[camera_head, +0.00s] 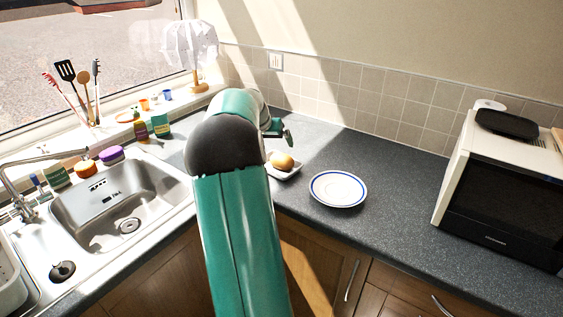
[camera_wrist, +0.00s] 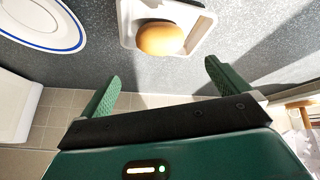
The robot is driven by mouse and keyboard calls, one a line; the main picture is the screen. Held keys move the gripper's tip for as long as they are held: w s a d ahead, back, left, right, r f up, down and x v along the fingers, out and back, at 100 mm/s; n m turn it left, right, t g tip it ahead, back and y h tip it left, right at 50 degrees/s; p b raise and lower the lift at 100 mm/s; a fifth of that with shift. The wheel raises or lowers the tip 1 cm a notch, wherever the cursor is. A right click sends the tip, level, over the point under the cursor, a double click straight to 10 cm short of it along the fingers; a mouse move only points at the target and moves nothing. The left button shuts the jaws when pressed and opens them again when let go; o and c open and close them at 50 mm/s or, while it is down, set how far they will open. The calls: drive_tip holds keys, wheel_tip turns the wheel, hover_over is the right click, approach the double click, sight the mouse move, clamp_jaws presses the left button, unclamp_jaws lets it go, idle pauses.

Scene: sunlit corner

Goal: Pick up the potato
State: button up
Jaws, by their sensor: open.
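The potato (camera_head: 283,161) is round and yellow-brown. It rests in a small white tray (camera_head: 291,173) on the dark worktop. The potato also shows in the wrist view (camera_wrist: 160,39), inside the white tray (camera_wrist: 127,12) near the top middle. My gripper (camera_wrist: 159,78) is open and empty in the wrist view, with its two green fingers wide apart. The potato lies beyond the fingertips, roughly centred between them, and is not touched. In the head view my arm hides most of the gripper; one green finger shows behind the potato.
A white plate with a blue rim (camera_head: 338,188) lies right of the tray. A microwave (camera_head: 503,190) stands at the far right. A sink (camera_head: 119,205) is at left, with utensils (camera_head: 83,90) and a lamp (camera_head: 190,45) behind. The tiled wall (camera_head: 345,95) bounds the worktop.

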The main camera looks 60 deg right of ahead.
sight(281, 157)
drive_tip(key=x, duration=0.6)
drive_tip(key=shift+d+f, duration=0.1)
drive_tip(key=shift+f, duration=0.1)
drive_tip(key=x, duration=0.5)
drive_tip(key=shift+f, duration=0.2)
drive_tip(key=shift+c, duration=0.2)
drive_tip(key=c, duration=0.9)
drive_tip(key=shift+r, duration=0.15)
